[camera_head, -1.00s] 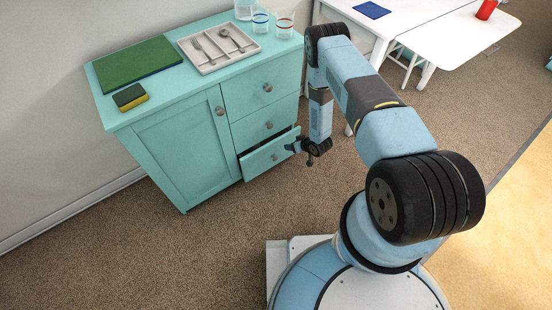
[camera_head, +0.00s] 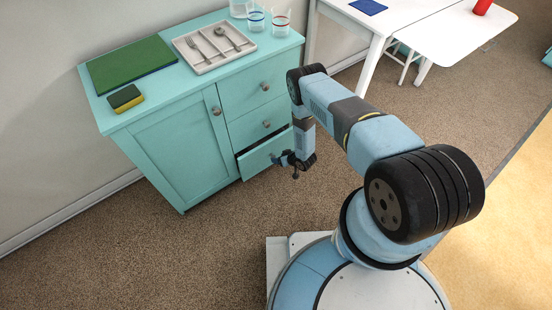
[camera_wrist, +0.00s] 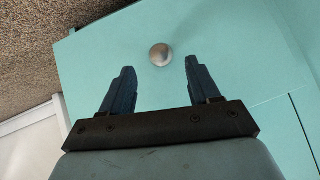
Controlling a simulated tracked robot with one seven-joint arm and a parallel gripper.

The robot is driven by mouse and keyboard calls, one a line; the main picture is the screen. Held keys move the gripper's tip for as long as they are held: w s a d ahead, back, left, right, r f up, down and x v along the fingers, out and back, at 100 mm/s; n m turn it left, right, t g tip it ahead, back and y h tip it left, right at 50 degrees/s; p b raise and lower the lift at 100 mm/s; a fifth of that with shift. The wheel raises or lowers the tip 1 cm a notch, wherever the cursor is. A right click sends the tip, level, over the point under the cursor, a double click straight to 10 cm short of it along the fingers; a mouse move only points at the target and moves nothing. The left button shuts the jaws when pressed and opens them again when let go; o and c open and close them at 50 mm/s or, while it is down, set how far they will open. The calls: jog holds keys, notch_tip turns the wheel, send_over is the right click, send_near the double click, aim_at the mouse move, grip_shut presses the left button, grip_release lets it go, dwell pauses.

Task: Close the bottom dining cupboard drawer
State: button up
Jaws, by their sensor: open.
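The teal dining cupboard (camera_head: 180,150) stands against the wall in the head view. Its bottom drawer (camera_head: 257,163) sticks out a little, with a dark gap above its front. My gripper (camera_head: 275,158) is low, right at that drawer's front, and hides part of it. In the wrist view my gripper (camera_wrist: 159,68) has its two dark fingers apart. A round metal knob (camera_wrist: 159,54) shows between and just beyond the fingertips, on a teal front (camera_wrist: 230,60). I cannot tell whether the fingers touch the front.
The upper drawers (camera_head: 262,88) and the cupboard door (camera_head: 175,152) are shut. On top are a cutlery tray (camera_head: 197,67), a green board (camera_head: 130,62), a sponge (camera_head: 125,97) and glasses (camera_head: 281,20). A white table (camera_head: 450,40) stands at the right. The carpet in front is clear.

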jog(key=shift+x, duration=2.45)
jog(key=shift+d, duration=0.1)
grip_shut()
